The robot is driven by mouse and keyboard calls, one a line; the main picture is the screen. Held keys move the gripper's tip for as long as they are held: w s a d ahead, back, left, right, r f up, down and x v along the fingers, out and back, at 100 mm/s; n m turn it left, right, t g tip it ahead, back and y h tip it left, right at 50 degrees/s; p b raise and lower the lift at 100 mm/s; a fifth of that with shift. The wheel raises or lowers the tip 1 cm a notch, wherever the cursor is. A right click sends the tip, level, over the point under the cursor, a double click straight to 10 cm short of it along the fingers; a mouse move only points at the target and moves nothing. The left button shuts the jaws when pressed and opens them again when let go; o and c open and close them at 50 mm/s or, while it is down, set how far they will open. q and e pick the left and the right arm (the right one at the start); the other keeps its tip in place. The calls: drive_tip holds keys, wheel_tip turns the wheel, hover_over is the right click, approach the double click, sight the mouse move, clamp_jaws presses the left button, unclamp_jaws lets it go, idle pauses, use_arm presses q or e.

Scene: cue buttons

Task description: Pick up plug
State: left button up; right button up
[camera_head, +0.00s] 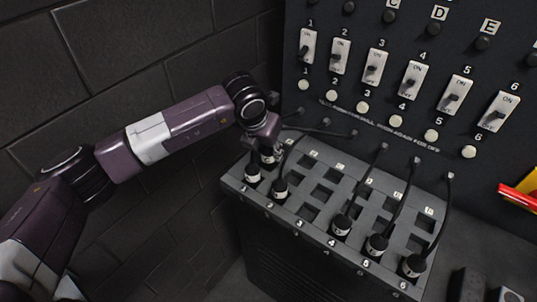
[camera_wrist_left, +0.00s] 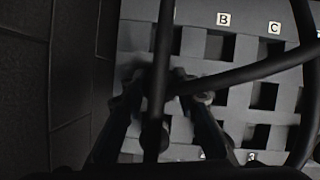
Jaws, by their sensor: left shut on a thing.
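My left gripper (camera_head: 266,148) is over the back left corner of the grey socket board (camera_head: 312,215), pointing down. It is shut on a black plug with a white band (camera_head: 268,158), which shows just below the fingers. In the left wrist view, the gripper (camera_wrist_left: 158,80) has its two fingers on either side of the dark plug and its cable (camera_wrist_left: 154,125). The plug's lower end is blurred and hidden, so I cannot tell whether it sits in a socket. Other black plugs stand close by at the front left, one (camera_head: 252,173) beside another (camera_head: 280,188).
Several more cabled plugs (camera_head: 341,225) stand along the board's front row. A dark panel with switches (camera_head: 413,80) and round white buttons (camera_head: 362,108) rises behind. Cables cross above the board. A dark block wall (camera_head: 130,60) is on the left. A red and yellow object (camera_head: 520,196) is at right.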

use_arm(q)
wheel_tip(320, 180, up, 19)
drive_tip(key=b, duration=0.4)
drive_tip(key=shift+b, duration=0.35)
drive_tip(key=shift+r, duration=0.15)
wheel_tip(320, 180, up, 6)
drive_tip(key=p, duration=0.4)
drive_tip(key=shift+f, duration=0.25)
